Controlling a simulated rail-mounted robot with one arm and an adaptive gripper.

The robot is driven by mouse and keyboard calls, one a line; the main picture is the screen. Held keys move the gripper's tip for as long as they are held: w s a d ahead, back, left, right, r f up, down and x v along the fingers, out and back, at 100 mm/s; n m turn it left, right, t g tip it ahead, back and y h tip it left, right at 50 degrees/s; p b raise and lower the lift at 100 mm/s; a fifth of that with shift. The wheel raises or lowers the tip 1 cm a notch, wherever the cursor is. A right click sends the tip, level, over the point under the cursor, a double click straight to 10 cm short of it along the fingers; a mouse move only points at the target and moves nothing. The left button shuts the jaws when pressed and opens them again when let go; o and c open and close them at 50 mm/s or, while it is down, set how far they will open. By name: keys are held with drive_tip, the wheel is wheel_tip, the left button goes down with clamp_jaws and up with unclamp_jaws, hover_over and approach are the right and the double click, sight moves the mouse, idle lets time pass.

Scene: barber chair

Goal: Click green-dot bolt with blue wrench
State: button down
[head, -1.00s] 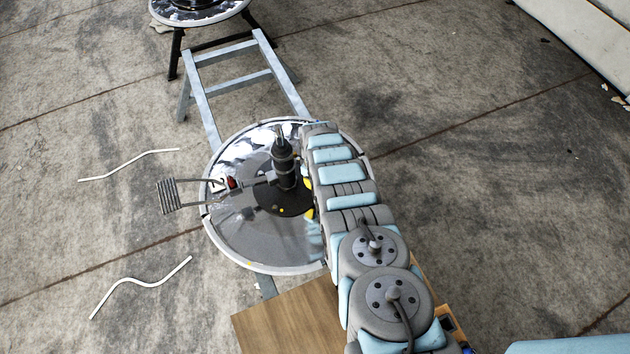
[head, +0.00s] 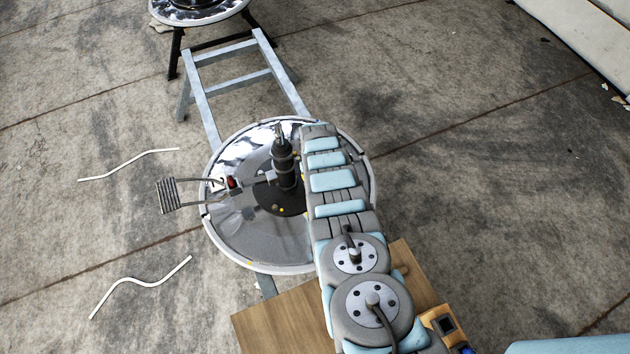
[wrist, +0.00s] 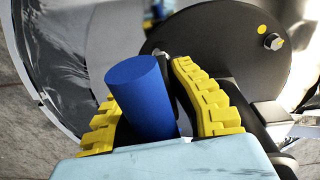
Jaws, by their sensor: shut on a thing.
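My gripper (wrist: 150,84) is shut on the blue wrench (wrist: 140,95), which shows in the wrist view as a thick blue cylinder between the yellow fingers. The wrench's far end is hidden. The black disc (wrist: 220,65) at the foot of the chair column lies beyond the fingers. A silver bolt (wrist: 274,42) stands on this disc beside a yellow dot (wrist: 262,29), up and right of my gripper and apart from it. I see no green dot. In the head view, my arm hides the gripper and the wrench.
The round chrome chair base (head: 250,245) carries a black upright column (head: 284,165) and a footrest (head: 172,195) reaching left. A wooden board (head: 290,320) lies in front. A metal frame (head: 200,100) leads to another round base (head: 195,15).

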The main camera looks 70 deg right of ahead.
drive_tip(key=shift+m, duration=0.3)
drive_tip(key=m, duration=0.2)
drive_tip(key=shift+a+f+m+b, duration=0.1)
drive_tip(key=shift+a+m+b, duration=0.05)
drive_tip(key=shift+m+b, duration=0.2)
drive_tip(key=shift+m, duration=0.85)
drive_tip(key=shift+w+m+b, duration=0.1)
drive_tip(key=shift+m+b, duration=0.3)
drive_tip(key=shift+m, duration=0.1)
drive_tip(key=shift+m+b, duration=0.75)
drive_tip(key=shift+m, duration=0.95)
